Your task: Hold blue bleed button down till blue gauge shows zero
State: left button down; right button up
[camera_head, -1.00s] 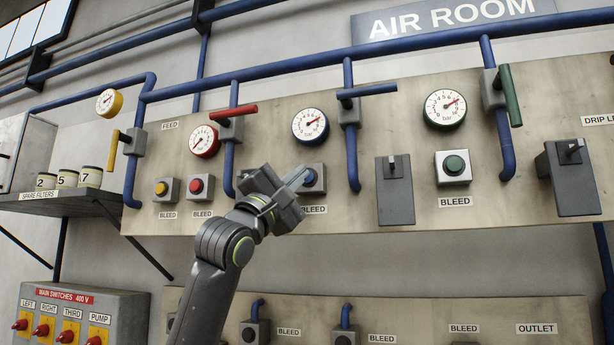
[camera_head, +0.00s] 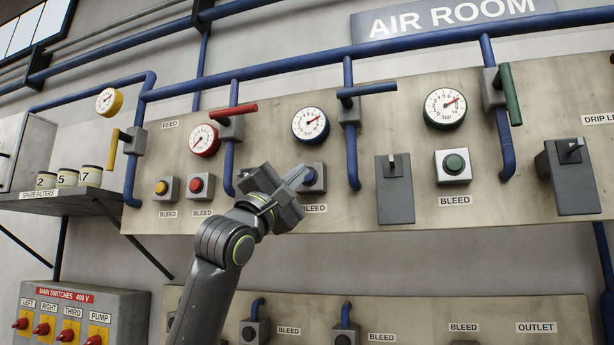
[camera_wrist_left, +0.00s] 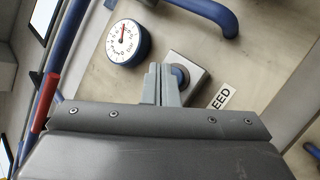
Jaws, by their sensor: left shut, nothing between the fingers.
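The blue bleed button (camera_wrist_left: 181,76) sits on a light metal box (camera_wrist_left: 196,72) in the left wrist view, partly hidden behind my fingers. In the head view the blue button (camera_head: 309,177) shows just beyond my fingertips. My left gripper (camera_head: 300,178) is shut and empty, its fingertips right at the button; it also shows in the left wrist view (camera_wrist_left: 162,70). I cannot tell whether the tips touch or press it. The blue gauge (camera_head: 310,125) is above the button; its red needle points up and right, off zero. My right gripper is not in view.
A red-rimmed gauge (camera_head: 204,140) and a red button (camera_head: 195,186) are to the left. A blue lever valve (camera_head: 350,106) is at the upper right of the gauge. A grey switch box (camera_head: 394,188) is to the right, beyond a blue pipe (camera_head: 352,160).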

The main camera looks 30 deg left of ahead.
pick_arm(q)
jog(key=shift+w+y, duration=0.2)
jog(key=shift+y, duration=0.1)
dwell(0.6)
jog(key=shift+w, duration=0.25)
jog(key=shift+w+a, duration=0.2)
jog(key=shift+w, duration=0.25)
dwell(0.7)
jog(key=shift+s, duration=0.1)
dwell(2.9)
jog(key=shift+s+d+b, duration=0.2)
jog(key=shift+s+b, duration=0.45)
jog(key=shift+b, duration=0.2)
jog(key=shift+s, duration=0.1)
